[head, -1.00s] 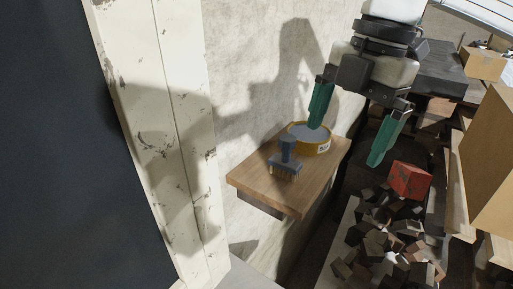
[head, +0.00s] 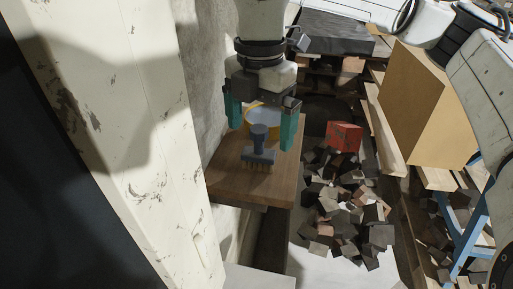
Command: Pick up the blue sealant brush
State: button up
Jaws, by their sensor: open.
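The blue sealant brush (head: 259,146) stands on a small wooden shelf (head: 225,183), with its knob-like handle up and its yellowish bristles down. My gripper (head: 262,126) is open, with its two green fingers pointing down. In the picture the fingers lie to the left and right of the brush's handle, and nothing is held between them. I cannot tell exactly how far above or behind the brush the fingertips are. A yellow round tub (head: 262,115) sits just behind the brush and is partly hidden by my gripper and the brush.
A weathered white post (head: 135,140) and a wall stand left of the shelf. To the right, a heap of dark and reddish blocks (head: 345,205) lies lower down, with a red box (head: 343,136) behind it. A large cardboard box (head: 425,105) stands further right.

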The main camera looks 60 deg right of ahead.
aim_at(259, 152)
jog(key=shift+a+f+p, duration=0.1)
jog(key=shift+f+p, duration=1)
jog(key=shift+f, duration=1.6)
jog(key=c, duration=1.1)
jog(key=shift+r, duration=0.1)
notch_tip(259, 152, up, 18)
jog(key=b, duration=0.4)
